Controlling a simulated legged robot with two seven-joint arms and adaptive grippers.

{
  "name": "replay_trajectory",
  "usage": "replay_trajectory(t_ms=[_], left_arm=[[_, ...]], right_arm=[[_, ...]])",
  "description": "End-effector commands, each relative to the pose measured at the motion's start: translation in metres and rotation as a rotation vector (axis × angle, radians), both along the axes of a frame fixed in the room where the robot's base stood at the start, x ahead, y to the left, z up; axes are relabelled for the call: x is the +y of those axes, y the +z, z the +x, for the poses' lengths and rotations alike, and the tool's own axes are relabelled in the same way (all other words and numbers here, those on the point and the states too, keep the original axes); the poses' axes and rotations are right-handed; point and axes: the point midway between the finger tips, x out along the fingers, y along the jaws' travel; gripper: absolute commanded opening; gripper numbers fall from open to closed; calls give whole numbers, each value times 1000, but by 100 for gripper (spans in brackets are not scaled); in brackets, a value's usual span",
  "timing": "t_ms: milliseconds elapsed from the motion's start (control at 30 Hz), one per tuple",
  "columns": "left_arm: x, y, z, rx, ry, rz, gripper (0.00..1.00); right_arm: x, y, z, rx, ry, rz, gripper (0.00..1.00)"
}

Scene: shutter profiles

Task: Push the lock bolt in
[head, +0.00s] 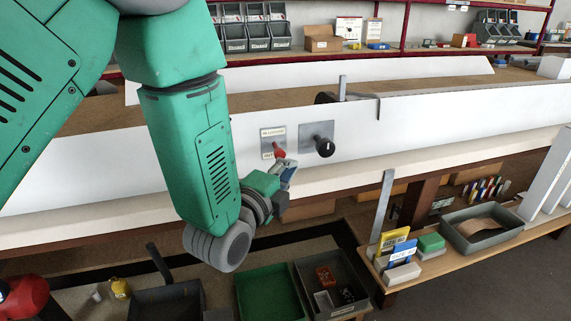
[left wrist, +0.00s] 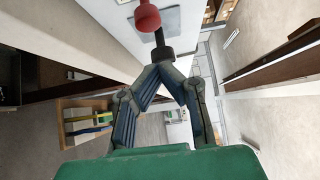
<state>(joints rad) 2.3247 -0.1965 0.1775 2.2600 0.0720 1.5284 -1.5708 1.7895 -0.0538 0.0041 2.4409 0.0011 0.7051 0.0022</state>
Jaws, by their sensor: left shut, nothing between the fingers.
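A red ball-ended knob (head: 279,153) sticks out of a small labelled plate (head: 266,137) on the white profile's face. It also shows at the top of the left wrist view (left wrist: 148,17). To its right a black knob (head: 325,147) stands out on a short rod from a grey plate (head: 309,132); it shows beyond my fingertips in the left wrist view (left wrist: 162,53). I cannot tell which is the lock bolt. My left gripper (head: 289,172) is shut and empty, just below the red knob; its fingertips meet in the left wrist view (left wrist: 163,67). Contact is unclear.
The long white profile (head: 430,115) lies across the bench, with a metal bracket (head: 343,90) on top. Below are a green tray (head: 268,292), a dark tray (head: 333,283) and a side shelf with boxes (head: 402,272). Racks with grey bins (head: 250,30) stand behind.

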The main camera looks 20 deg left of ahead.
Motion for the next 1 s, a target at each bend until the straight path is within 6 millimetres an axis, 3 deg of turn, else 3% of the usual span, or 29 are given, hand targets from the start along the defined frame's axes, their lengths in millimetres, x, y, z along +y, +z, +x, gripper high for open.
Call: replay_trajectory(t_ms=[200, 633, 900, 1000], left_arm=[[17, -1, 18, 2, 3, -4, 0], [12, 0, 21, 1, 0, 4, 0], [34, -1, 45, -1, 0, 1, 0], [36, -1, 46, 0, 4, -2, 0]], right_arm=[[0, -2, 0, 0, 1, 1, 40], [0, -2, 0, 0, 1, 0, 40], [0, -3, 0, 0, 1, 0, 40], [0, -3, 0, 0, 1, 1, 40]])
